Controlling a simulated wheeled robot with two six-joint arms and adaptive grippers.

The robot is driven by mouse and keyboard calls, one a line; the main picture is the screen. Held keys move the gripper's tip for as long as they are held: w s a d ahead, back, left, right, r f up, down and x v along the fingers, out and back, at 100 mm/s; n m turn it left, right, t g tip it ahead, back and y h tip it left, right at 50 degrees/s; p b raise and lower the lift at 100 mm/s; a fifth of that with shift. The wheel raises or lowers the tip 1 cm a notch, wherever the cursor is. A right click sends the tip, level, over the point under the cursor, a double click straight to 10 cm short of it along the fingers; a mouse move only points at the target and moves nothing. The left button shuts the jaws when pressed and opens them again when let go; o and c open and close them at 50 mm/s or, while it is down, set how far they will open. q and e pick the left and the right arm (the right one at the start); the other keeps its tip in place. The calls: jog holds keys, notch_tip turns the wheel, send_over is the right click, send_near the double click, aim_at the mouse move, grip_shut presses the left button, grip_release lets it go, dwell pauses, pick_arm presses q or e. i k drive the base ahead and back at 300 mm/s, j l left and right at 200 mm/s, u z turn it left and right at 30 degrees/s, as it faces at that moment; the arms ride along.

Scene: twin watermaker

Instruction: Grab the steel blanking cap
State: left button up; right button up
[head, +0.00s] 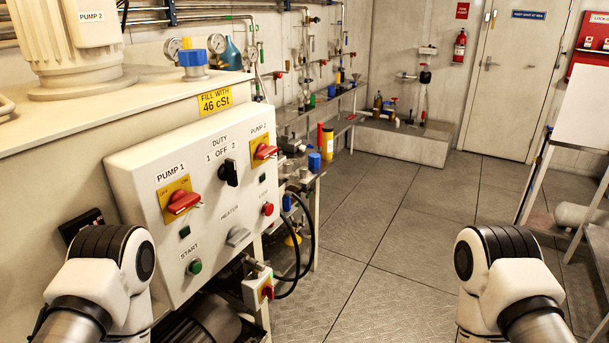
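I cannot make out a steel blanking cap for certain in the head view. Several small items stand on the metal shelves (345,124) along the back left wall, too small to tell apart. Neither of my grippers is in view. Only white and black links of my two arms show, one at the lower left in front of the control box and one at the lower right over the floor.
A white control box (205,245) with red switches fills the left. Blue and red cylinders stand on the shelf end behind it. Black cables (309,245) loop beside it. The tiled floor (400,230) is clear. A white board (582,105) on a stand is at right.

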aim_at(303, 170)
jog(key=z, duration=0.7)
jog(key=i+l+z, duration=0.1)
jog(key=i+z, duration=0.35)
jog(key=i, duration=1.55)
